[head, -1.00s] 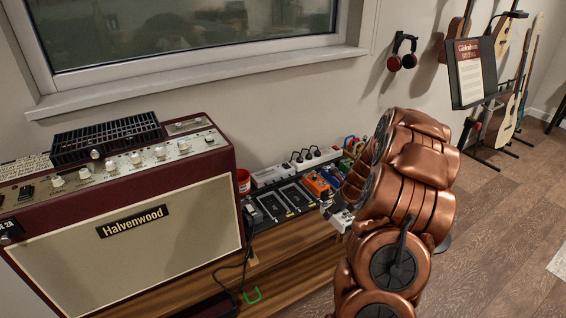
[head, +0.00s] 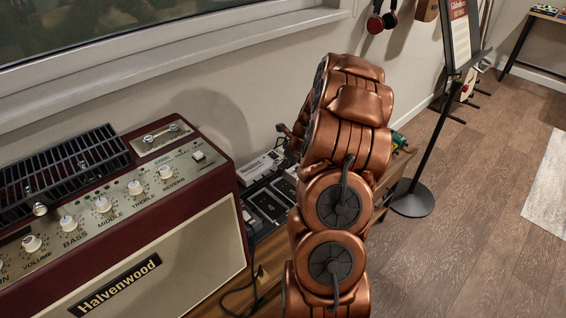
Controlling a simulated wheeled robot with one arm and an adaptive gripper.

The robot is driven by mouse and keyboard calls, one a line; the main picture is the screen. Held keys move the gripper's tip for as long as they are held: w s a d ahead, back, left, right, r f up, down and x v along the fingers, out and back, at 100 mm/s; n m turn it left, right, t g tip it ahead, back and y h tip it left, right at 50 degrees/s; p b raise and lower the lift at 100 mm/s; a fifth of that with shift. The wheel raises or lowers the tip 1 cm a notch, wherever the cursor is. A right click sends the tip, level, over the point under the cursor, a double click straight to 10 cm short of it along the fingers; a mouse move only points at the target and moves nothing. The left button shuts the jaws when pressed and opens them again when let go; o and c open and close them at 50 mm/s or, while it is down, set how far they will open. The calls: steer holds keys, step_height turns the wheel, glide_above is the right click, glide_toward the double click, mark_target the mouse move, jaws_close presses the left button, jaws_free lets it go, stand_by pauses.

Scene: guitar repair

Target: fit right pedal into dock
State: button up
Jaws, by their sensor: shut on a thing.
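The pedalboard with its dock slots (head: 267,208) lies on the wooden bench between the amp and my arm. Its left part shows dark rectangular slots with light outlines. My copper arm covers the right part of the board, so the right pedal and its place in the dock are hidden. My gripper is hidden behind my arm, and I cannot see its fingers or what is between them.
A maroon Halvenwood amp (head: 150,262) stands close at the left, with a black grille on top. A cable (head: 240,288) hangs at the bench front. A music stand (head: 412,198) stands to the right. Open wood floor (head: 470,240) lies at the right.

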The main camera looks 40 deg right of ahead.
steer(key=shift+f+b, duration=1.9)
steer(key=shift+f, duration=0.15)
steer(key=shift+s+f, duration=0.1)
steer(key=shift+f, duration=1)
steer(key=shift+p, duration=1.45)
steer(key=shift+f, duration=0.6)
steer(key=o, duration=1.5)
